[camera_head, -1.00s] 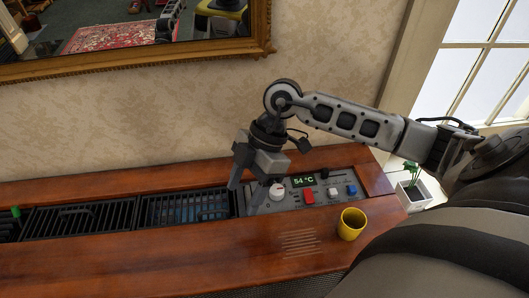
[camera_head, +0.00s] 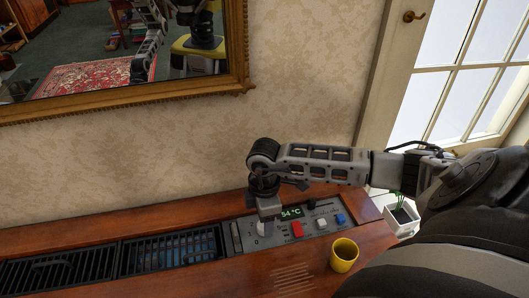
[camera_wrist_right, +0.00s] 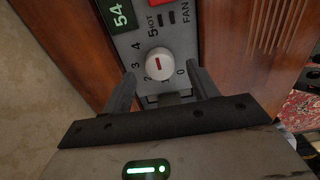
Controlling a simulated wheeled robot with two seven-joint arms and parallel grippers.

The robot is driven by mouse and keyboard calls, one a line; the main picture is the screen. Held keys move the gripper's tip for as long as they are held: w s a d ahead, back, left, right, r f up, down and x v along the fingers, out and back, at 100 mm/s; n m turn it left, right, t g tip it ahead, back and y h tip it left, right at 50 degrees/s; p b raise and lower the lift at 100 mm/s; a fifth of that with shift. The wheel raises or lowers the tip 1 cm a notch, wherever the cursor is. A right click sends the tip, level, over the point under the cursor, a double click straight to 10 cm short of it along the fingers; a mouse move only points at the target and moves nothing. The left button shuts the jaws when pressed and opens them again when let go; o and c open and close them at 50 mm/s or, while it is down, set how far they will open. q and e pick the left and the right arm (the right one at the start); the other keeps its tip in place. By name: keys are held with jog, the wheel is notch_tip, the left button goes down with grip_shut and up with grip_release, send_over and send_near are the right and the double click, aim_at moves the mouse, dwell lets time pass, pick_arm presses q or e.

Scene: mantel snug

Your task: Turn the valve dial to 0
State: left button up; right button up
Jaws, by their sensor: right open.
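The valve dial (camera_wrist_right: 159,60) is a round white knob with a red mark, on a grey control panel (camera_wrist_right: 149,22). Printed numbers from 0 to 5 curve around it, with 0 at its lower right in the right wrist view. The red mark lies nearly upright in that view; I cannot tell which end points. My right gripper (camera_wrist_right: 161,72) is open, one finger on each side of the dial, with visible gaps. In the head view it hangs over the panel's left part, mostly hiding the dial. My left gripper is not in view.
A green display (camera_head: 291,212) reads 54 °C. A red switch (camera_head: 297,230), a white button (camera_head: 321,223) and a blue button (camera_head: 340,219) sit right of the dial. A yellow cup (camera_head: 344,256) stands in front. Dark grilles (camera_head: 170,250) lie left.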

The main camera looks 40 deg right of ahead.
jog(key=shift+f, duration=1.45)
jog(key=c, duration=1)
